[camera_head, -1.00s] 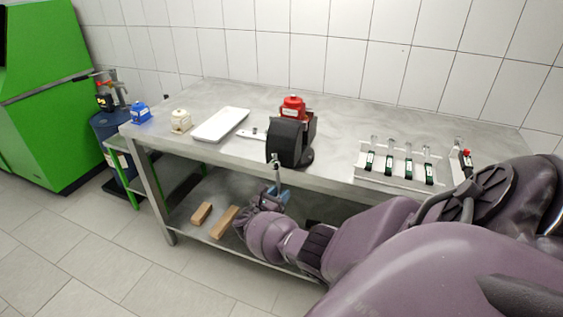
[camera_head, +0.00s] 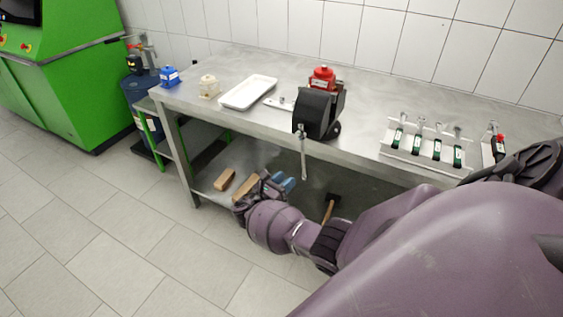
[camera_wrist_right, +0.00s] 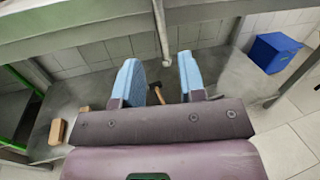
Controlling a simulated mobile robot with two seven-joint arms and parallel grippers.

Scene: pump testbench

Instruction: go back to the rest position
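My right gripper (camera_head: 279,183) is in front of the table's lower shelf, low and left of centre in the head view. In the right wrist view its two blue fingers (camera_wrist_right: 160,82) stand apart with nothing between them. My right arm comes in from the lower right of the head view. My left gripper is in neither view.
Wooden blocks (camera_head: 225,180) and a hammer (camera_head: 331,205) lie on the shelf. The floor at left is clear.

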